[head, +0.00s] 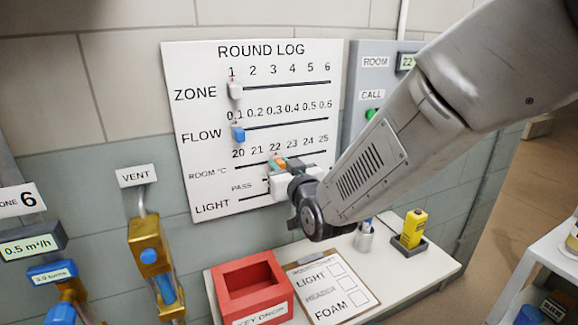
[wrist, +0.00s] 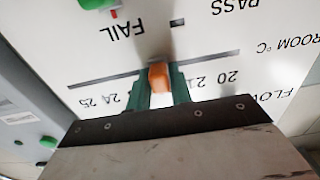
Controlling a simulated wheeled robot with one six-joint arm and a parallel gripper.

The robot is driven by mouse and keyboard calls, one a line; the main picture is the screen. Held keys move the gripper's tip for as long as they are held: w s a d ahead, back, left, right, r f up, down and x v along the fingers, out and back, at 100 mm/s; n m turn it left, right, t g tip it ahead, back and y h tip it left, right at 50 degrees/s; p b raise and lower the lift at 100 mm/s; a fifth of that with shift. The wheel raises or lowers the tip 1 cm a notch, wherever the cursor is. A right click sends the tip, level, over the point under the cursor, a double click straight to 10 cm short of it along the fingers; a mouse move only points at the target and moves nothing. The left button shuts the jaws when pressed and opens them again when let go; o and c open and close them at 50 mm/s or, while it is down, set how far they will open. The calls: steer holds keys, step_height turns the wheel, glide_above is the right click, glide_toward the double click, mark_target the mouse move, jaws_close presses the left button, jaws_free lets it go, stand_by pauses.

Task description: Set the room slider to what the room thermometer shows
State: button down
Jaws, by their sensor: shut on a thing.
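The room slider is an orange knob (head: 276,162) on the ROOM °C track of the white ROUND LOG board (head: 215,110). It stands at about the 22 mark. My gripper (head: 283,164) is shut on it; in the wrist view the orange knob (wrist: 160,78) sits between the green fingers (wrist: 162,88). The fingers hide the 22 and 23 labels there. The room thermometer is the small display (head: 407,62) at the upper right beside the ROOM label. It shows 22 at its left part; my arm covers the rest.
A white zone slider (head: 235,91) stands at 1 and a blue flow slider (head: 238,133) at 0.1. A green knob (wrist: 97,3) shows near FAIL in the wrist view. Below are a red key-drop box (head: 222,283), a clipboard (head: 325,300) and a yellow device (head: 413,228) on a white shelf.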

steer(key=c, duration=1.3)
jaws_free()
steer(key=shift+s, duration=0.1)
steer(key=v, duration=0.7)
steer(key=shift+s+d, duration=0.2)
steer(key=shift+s, duration=0.05)
